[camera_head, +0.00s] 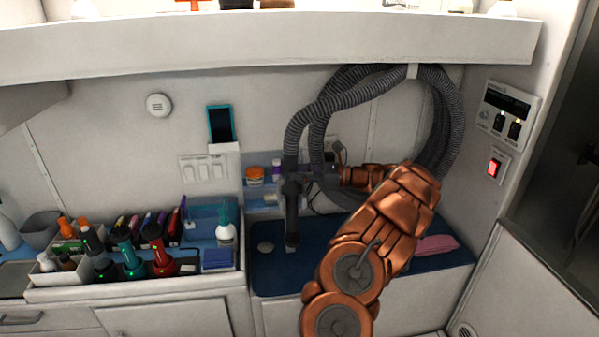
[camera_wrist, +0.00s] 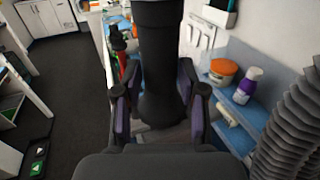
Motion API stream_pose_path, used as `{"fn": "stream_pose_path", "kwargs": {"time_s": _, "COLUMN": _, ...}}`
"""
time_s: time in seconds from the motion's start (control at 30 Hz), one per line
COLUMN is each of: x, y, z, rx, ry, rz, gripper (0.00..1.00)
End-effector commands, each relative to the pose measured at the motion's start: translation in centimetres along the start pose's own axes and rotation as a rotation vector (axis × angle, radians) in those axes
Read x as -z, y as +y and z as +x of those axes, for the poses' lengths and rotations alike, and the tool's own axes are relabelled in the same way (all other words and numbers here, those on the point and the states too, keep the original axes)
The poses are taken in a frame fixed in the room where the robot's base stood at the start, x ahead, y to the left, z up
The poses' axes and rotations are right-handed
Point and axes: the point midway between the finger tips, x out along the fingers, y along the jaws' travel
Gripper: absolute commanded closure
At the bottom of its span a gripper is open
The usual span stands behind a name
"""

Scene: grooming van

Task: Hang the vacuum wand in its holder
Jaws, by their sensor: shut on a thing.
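The vacuum wand (camera_head: 291,215) is a dark tube that hangs nearly upright in the head view, over the blue worktop. Its upper end meets the ribbed grey hose (camera_head: 300,125). My gripper (camera_head: 306,174) is shut on the wand's upper part, reaching it from the right. In the wrist view the black wand (camera_wrist: 160,50) stands between the two purple-padded fingers of my gripper (camera_wrist: 158,100). The head view does not show clearly whether the wand's lower end touches the worktop. I cannot make out the wand's holder in either view.
The hose loops up under the overhead shelf (camera_head: 270,45) and down behind my arm. The blue worktop (camera_head: 325,245) bears a pink cloth (camera_head: 437,244). A small blue shelf (camera_wrist: 240,108) with jars is close behind the wand. A tray (camera_head: 130,286) of bottles stands left.

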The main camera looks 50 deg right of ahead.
Motion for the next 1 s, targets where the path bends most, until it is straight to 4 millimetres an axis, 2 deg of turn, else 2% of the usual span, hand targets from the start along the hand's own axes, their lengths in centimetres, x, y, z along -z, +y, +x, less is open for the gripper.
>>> {"fn": "stream_pose_path", "kwargs": {"time_s": 0.13, "x": -0.10, "y": -0.01, "z": 0.00, "rx": 0.000, "ry": -0.001, "rz": -0.001, "gripper": 1.00}}
{"fn": "stream_pose_path", "kwargs": {"time_s": 0.17, "x": -0.10, "y": -0.01, "z": 0.00, "rx": 0.000, "ry": -0.001, "rz": -0.001, "gripper": 0.56}}
{"fn": "stream_pose_path", "kwargs": {"time_s": 0.4, "x": -0.04, "y": 0.00, "z": 0.01, "rx": 0.000, "ry": -0.001, "rz": 0.000, "gripper": 0.31}}
{"fn": "stream_pose_path", "kwargs": {"time_s": 0.63, "x": -0.02, "y": 0.00, "z": 0.01, "rx": 0.000, "ry": 0.000, "rz": 0.000, "gripper": 0.30}}
{"fn": "stream_pose_path", "kwargs": {"time_s": 0.9, "x": 0.03, "y": 0.01, "z": 0.00, "rx": 0.000, "ry": 0.001, "rz": 0.000, "gripper": 0.02}}
{"fn": "stream_pose_path", "kwargs": {"time_s": 1.0, "x": 0.02, "y": 0.01, "z": 0.00, "rx": 0.000, "ry": 0.000, "rz": 0.000, "gripper": 0.00}}
